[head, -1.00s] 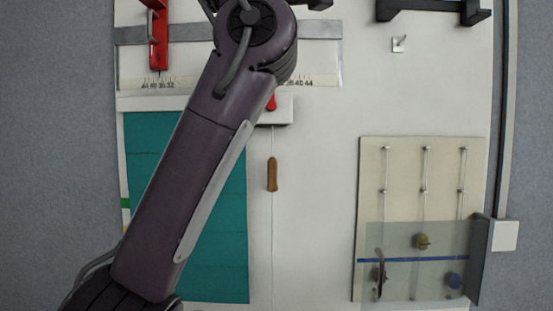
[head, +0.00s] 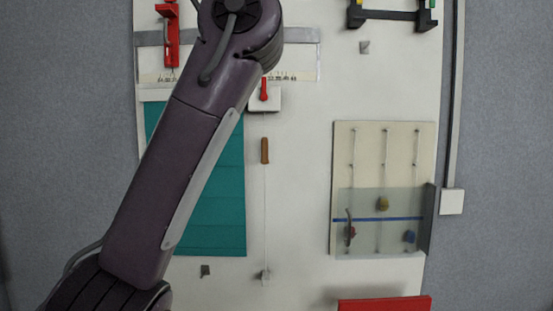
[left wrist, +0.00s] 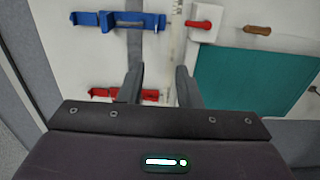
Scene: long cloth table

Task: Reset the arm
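My left arm (head: 175,180) comes in from the lower left of the head view and slants up across the white board (head: 290,210) to the top edge. Its gripper is out of the head view. In the left wrist view my left gripper (left wrist: 158,75) has its two fingers apart, with nothing between them but the white board behind. A blue rail fixture (left wrist: 118,20) lies beyond the fingers, and a red one (left wrist: 125,94) is partly hidden by a finger. My right gripper is in neither view.
The board carries a teal panel (head: 218,205), a red switch (head: 264,88), a brown handle (head: 265,150) and a cream panel (head: 342,155) with a clear cover. A black bracket (head: 395,15) is at the top. A red object (head: 385,303) shows at the bottom.

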